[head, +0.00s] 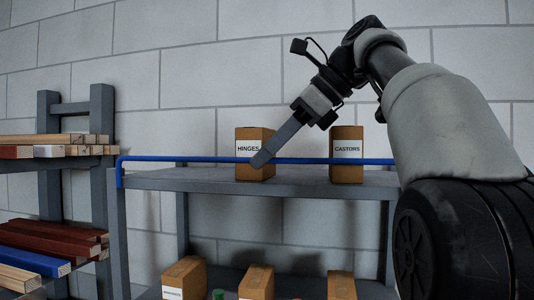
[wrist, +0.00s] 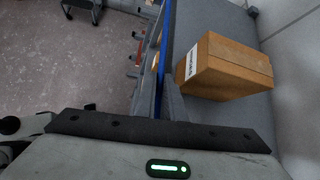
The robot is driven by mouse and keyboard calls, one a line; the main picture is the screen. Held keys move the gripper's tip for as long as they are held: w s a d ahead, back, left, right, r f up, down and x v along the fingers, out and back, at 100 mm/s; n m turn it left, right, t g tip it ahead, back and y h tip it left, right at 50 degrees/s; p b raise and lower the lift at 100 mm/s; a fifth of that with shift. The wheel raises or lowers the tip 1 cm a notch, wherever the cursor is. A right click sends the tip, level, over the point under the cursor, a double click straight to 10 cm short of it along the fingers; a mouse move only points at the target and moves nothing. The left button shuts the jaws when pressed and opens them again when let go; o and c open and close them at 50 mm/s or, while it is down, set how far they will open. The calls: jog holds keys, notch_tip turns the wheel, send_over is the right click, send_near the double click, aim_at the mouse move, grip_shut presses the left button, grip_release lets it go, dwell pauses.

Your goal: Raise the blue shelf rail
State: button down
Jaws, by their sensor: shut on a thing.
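The blue shelf rail (head: 205,159) runs along the front of the grey shelf (head: 215,186), a little above its board. Its left end bends down at the shelf's left post. In the wrist view the rail (wrist: 165,45) runs away from between my finger tips (wrist: 162,85). The rail's right end is hidden behind my arm.
On the shelf board stand the HINGES box (head: 262,142), close behind my fingers, and the CASTORS box (head: 347,168). More boxes (head: 187,276) stand on the shelf below. At left a rack (head: 101,130) holds several battens. A block wall closes the back.

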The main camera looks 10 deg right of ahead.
dwell(0.3)
jog(key=c, duration=1.8)
grip_release()
jog(key=shift+c, duration=0.2)
jog(key=shift+s+d+r, duration=0.1)
jog(key=shift+d+r, duration=0.2)
jog(key=shift+d, duration=0.05)
jog(key=shift+v, duration=1)
jog(key=shift+s+d, duration=1.05)
jog(key=shift+d, duration=0.65)
jog(key=shift+s+d, duration=1)
jog(key=shift+d, duration=0.75)
jog(key=shift+s+d, duration=1.05)
jog(key=shift+d, duration=0.65)
